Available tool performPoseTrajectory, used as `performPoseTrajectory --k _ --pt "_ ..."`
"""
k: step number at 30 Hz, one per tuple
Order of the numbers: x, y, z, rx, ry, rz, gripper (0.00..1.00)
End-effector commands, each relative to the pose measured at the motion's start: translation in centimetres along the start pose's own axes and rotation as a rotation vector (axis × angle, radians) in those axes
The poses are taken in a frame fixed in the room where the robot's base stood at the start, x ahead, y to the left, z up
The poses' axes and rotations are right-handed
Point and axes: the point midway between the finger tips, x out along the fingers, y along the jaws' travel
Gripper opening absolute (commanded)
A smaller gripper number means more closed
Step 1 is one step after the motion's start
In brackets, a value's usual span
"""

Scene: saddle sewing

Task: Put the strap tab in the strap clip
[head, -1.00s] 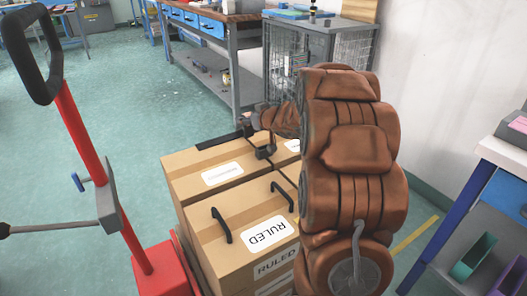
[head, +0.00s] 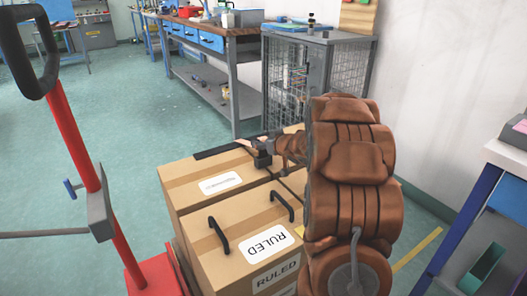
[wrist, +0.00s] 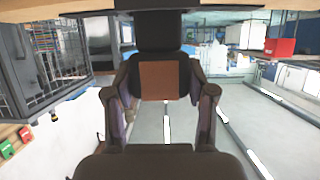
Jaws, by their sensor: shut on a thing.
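My gripper (head: 262,158) is low over the back part of the cardboard boxes, at the end of my brown arm. In the wrist view my gripper (wrist: 160,75) shows as dark linkages on both sides of a brown pad and a dark block. It is shut on a small dark piece, seemingly the strap tab, whose outline cannot be told from the fingers. A black strip, perhaps the strap (head: 222,149), lies along the far edge of the box top, just left of the gripper. I cannot make out the strap clip, or whether the tab touches it.
Cardboard boxes (head: 225,215) with black handles stand below the arm. A red trolley post (head: 90,150) is at left. A wire cage cabinet (head: 315,85) and workbench (head: 215,45) stand behind. A blue-legged table (head: 505,160) is at right. Open floor lies at left.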

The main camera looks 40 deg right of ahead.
Motion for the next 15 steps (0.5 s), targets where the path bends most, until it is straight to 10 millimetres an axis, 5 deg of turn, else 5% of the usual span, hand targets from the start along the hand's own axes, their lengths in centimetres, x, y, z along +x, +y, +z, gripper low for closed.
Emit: performPoseTrajectory --k 3,15 --pt "0.71 0.01 1.81 0.001 -0.002 0.000 0.19" --pt "0.79 -0.01 1.92 -0.001 -0.001 0.000 0.19"
